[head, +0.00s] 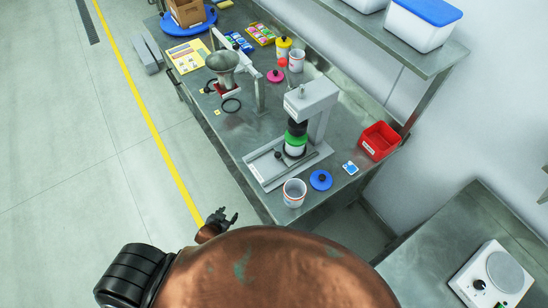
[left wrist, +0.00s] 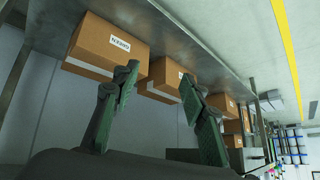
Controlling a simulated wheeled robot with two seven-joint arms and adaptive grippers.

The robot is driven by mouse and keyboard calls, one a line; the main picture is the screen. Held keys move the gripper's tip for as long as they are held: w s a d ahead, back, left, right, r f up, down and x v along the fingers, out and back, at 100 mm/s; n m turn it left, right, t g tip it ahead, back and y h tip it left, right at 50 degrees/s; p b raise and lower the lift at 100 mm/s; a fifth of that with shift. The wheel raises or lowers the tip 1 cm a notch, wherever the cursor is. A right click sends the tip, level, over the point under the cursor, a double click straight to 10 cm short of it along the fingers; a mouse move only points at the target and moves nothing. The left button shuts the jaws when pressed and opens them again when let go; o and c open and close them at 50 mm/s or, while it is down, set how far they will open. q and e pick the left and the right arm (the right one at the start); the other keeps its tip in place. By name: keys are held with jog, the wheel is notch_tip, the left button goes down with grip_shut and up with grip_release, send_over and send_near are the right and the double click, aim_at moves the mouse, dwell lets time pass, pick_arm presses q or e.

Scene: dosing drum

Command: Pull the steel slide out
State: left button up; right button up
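A grey dosing stand (head: 312,97) is on the steel bench (head: 245,130). Under its head is a black part over a green-rimmed white pot (head: 296,148). A flat steel tray-like base (head: 262,168) lies below, with a thin bar along its front right; I cannot tell which piece is the slide. My left gripper (head: 228,215) is near the bench's front edge, apart from the stand. In the left wrist view (left wrist: 160,78) its fingers are spread and empty. My right gripper is not in view.
A white cup (head: 294,193), a blue lid (head: 321,180) and a red bin (head: 379,141) are near the stand. Cardboard boxes (left wrist: 107,48) show in the left wrist view.

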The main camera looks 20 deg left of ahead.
pick_arm(q)
jog(key=w+d+r+t, duration=0.15)
jog(key=w+r, duration=0.35)
jog(key=r, duration=0.7)
jog(key=w+r+t, duration=0.3)
jog(key=w+r, duration=0.2)
jog(key=r, duration=0.8)
jog(key=w+d+m+t+h, duration=0.1)
jog(key=w+d, duration=0.1)
jog(key=w+d+r+m+t+h, duration=0.1)
jog(key=w+d+t+h, duration=0.1)
jog(key=shift+d+r+m+p, duration=0.1)
jog(key=shift+d+m+p, duration=0.2)
jog(key=d+m+h, duration=0.1)
jog(key=d, duration=0.1)
jog(key=d+m+h, duration=0.1)
jog(key=d+h, duration=0.1)
jog(key=d+m+h, duration=0.1)
jog(key=h, duration=0.1)
jog(key=shift+s+d+r+t, duration=0.15)
jog(key=shift+d+r+t, duration=0.1)
jog(key=shift+d+r, duration=0.15)
jog(key=shift+d+h, duration=0.2)
jog(key=shift+h, duration=0.2)
jog(key=shift+w+d, duration=0.2)
jog(key=shift+w, duration=0.05)
jog(key=x, duration=0.7)
grip_shut()
